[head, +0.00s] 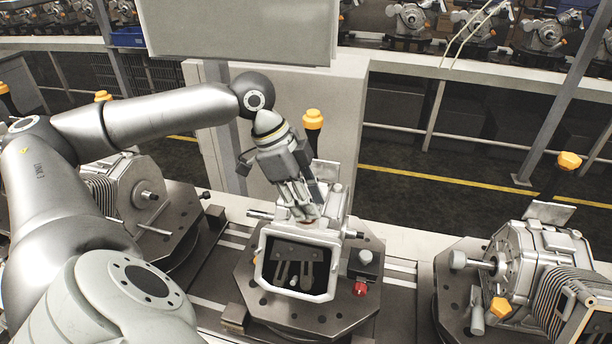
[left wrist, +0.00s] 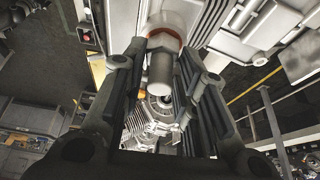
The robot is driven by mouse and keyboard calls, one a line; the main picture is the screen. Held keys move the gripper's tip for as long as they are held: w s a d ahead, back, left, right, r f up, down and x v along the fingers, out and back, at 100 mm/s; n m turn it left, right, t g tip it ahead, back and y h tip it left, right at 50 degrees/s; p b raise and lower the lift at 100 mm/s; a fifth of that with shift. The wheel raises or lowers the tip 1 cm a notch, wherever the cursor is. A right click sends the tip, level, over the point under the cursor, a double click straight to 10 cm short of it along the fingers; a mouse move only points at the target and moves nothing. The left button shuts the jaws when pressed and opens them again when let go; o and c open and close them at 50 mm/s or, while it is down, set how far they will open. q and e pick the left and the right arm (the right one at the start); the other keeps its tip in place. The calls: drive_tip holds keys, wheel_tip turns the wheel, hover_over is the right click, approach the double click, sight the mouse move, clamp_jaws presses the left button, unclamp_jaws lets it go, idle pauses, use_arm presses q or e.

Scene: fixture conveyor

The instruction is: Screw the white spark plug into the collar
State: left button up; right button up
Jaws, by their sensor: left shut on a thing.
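My left gripper (head: 302,205) reaches down onto the top of the engine block on the middle fixture. In the left wrist view its two fingers (left wrist: 160,58) are shut on a pale grey-white cylinder, the white spark plug (left wrist: 160,72). The plug's far end meets a reddish-brown ring, the collar (left wrist: 168,32), on the engine housing. I cannot tell how deep the plug sits in it. In the head view the fingers mostly hide the plug, and only a bit of the reddish collar (head: 310,219) shows by the fingertips. My right gripper is not in view.
The middle engine block (head: 328,268) has an open front frame and stands on a dark fixture plate (head: 345,318) with a red knob (head: 360,288). More engines stand left (head: 128,192) and right (head: 540,262) on the conveyor. A grey panel (head: 240,30) hangs behind my arm.

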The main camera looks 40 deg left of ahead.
use_arm(q)
drive_tip(key=shift+o, duration=0.2)
drive_tip(key=m+g, duration=0.1)
drive_tip(key=m, duration=0.2)
drive_tip(key=m+g, duration=0.1)
drive_tip(key=m, duration=0.2)
drive_tip(key=shift+w+h, duration=0.15)
drive_tip(key=shift+h, duration=0.15)
drive_tip(key=m+g, duration=0.1)
drive_tip(key=m, duration=0.3)
drive_tip(key=shift+g, duration=0.4)
drive_tip(key=m+g, duration=0.1)
drive_tip(key=m, duration=0.2)
drive_tip(key=shift+y, duration=0.4)
drive_tip(key=m+g+y, duration=0.1)
drive_tip(key=m, duration=0.2)
drive_tip(key=m+y, duration=0.1)
drive_tip(key=m, duration=0.3)
drive_tip(key=shift+g, duration=0.4)
